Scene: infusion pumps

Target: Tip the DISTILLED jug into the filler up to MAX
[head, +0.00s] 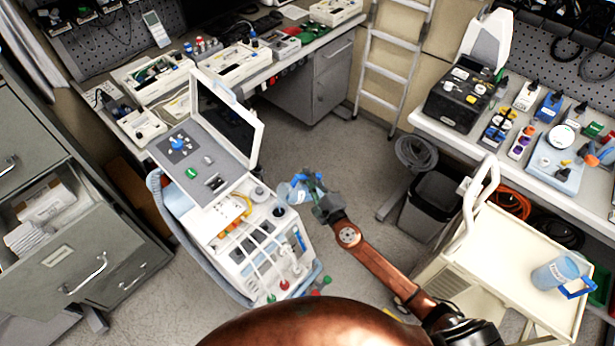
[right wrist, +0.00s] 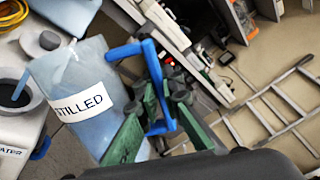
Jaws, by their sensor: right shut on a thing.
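My right gripper (head: 320,204) is shut on the blue handle of the DISTILLED jug (head: 293,191). The jug is translucent blue, and in the right wrist view (right wrist: 85,85) its white label reads "STILLED", with the first letters out of sight. The gripper's green fingers (right wrist: 160,118) close around the blue handle (right wrist: 163,75). The jug is held in the air beside the white machine's filler; I cannot tell whether water flows. The filler opening (right wrist: 18,95) is a grey ring left of the jug, above a label ending in "ATER". No MAX mark is readable. My left gripper is out of view.
The white machine (head: 250,245) with an open screen lid stands left of the jug. A second blue jug (head: 555,272) stands on the cream cart (head: 500,255) at right. A black bin (head: 432,203) and a ladder (head: 385,75) are behind; grey floor lies between.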

